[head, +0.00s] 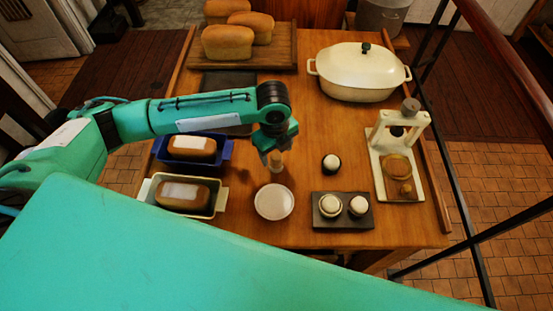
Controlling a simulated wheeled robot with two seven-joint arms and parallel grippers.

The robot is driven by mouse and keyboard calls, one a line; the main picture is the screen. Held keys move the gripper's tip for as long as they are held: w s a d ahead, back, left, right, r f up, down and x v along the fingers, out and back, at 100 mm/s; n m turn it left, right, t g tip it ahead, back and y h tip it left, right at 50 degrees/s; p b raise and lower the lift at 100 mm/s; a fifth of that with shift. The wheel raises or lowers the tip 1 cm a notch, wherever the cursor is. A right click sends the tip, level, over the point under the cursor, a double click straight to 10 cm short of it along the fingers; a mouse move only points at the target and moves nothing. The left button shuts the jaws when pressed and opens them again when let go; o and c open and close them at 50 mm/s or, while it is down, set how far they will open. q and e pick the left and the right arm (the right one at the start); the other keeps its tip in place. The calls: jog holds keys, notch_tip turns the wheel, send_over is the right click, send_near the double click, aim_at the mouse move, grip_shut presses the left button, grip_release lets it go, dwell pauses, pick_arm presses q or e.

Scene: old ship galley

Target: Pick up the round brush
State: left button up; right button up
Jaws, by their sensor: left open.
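My left gripper (276,152) comes in from the left and points down over the middle of the wooden table, just behind a small pale round dish (274,202). A small, pale, wood-coloured upright piece (276,166) shows right under the jaws; it looks like the round brush. The gripper hides its upper part, and I cannot tell whether the fingers touch it. The jaws are open. My right gripper is not in view.
Two loaf tins, blue (230,150) and cream (147,190), hold loaves at left. A dark tray (343,222) with two round pots, a lone round pot (331,164) and a cream stand (380,170) are at right. A lidded cream casserole (358,75) and a bread board (285,58) stand behind.

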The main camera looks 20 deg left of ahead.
aim_at(276, 156)
pick_arm(q)
jog(key=shift+w+f, duration=0.1)
jog(key=shift+f, duration=0.25)
jog(key=shift+a+f+p, duration=0.1)
jog(key=shift+f+p, duration=0.4)
jog(key=shift+f, duration=0.2)
notch_tip(276, 156, down, 3)
jog(key=shift+w+a+f+p, duration=0.1)
jog(key=shift+f+p, duration=0.1)
jog(key=shift+p, duration=0.35)
jog(key=shift+f, duration=0.2)
jog(key=c, duration=1.1)
jog(key=shift+c, duration=0.2)
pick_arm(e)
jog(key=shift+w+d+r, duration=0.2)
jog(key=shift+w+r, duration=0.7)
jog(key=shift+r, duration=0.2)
